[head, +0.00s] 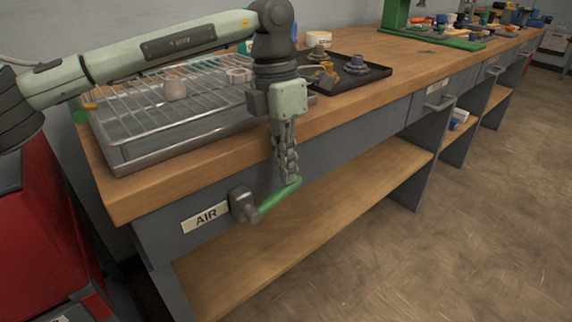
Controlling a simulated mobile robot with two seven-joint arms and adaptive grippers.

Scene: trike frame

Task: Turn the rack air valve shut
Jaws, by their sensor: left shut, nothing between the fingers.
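The air valve (243,203) sits on the front face of the workbench, just right of a white label (206,217) reading AIR. Its green lever handle (276,197) points right and slightly up from the grey valve body. My left gripper (289,181) hangs down in front of the bench edge, fingers together and pointing down. Its fingertips are at the outer end of the green handle, touching it or very close; I cannot tell which. Nothing is held between the fingers. My right gripper is not in view.
A wire rack over a metal tray (126,155) stands on the bench behind my left arm. A black tray (378,70) with several small parts lies to its right. A lower wooden shelf (290,250) runs below the valve. A red cabinet (40,230) stands at left. Floor at right is clear.

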